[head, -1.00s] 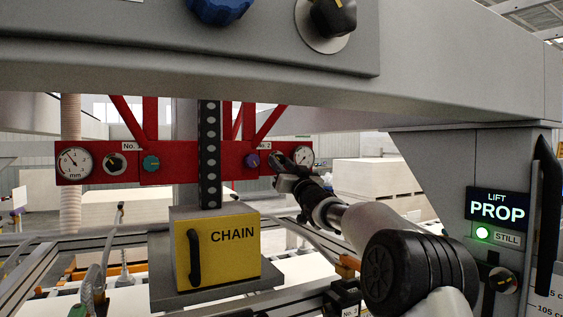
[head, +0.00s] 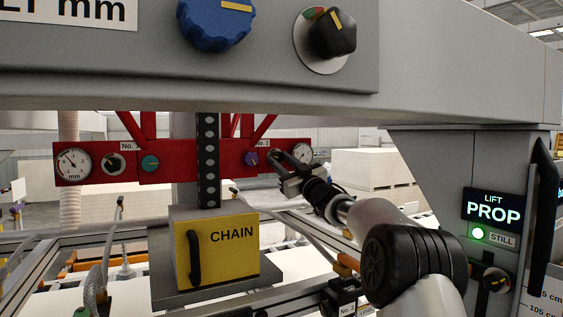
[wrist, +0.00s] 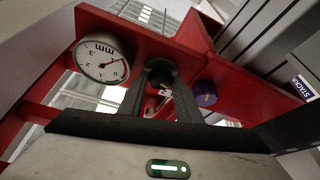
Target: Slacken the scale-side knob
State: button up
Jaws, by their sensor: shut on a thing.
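The red beam (head: 215,165) crosses the head view and carries a No. 1 dial group at left and a No. 2 group at right. My gripper (head: 278,157) is at the No. 2 end, between a purple knob (head: 251,158) and a white mm gauge (head: 301,154). In the wrist view my gripper (wrist: 160,80) has its fingers shut on a black knob (wrist: 161,68). The mm gauge (wrist: 103,60) is left of the fingers and the purple knob (wrist: 205,94) is right. The fingers and my arm hide part of the black knob and its dial plate.
A grey overhead panel with a blue knob (head: 214,22) and a black knob (head: 333,33) hangs close above. A yellow CHAIN box (head: 217,250) stands left of my arm. A LIFT PROP display (head: 492,208) on the right column reads STILL with a green light.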

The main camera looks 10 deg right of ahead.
jog(key=o, duration=0.8)
jog(key=b+v, duration=0.5)
jog(key=v, duration=1.2)
jog(key=shift+s+d, duration=0.1)
jog(key=shift+s, duration=0.1)
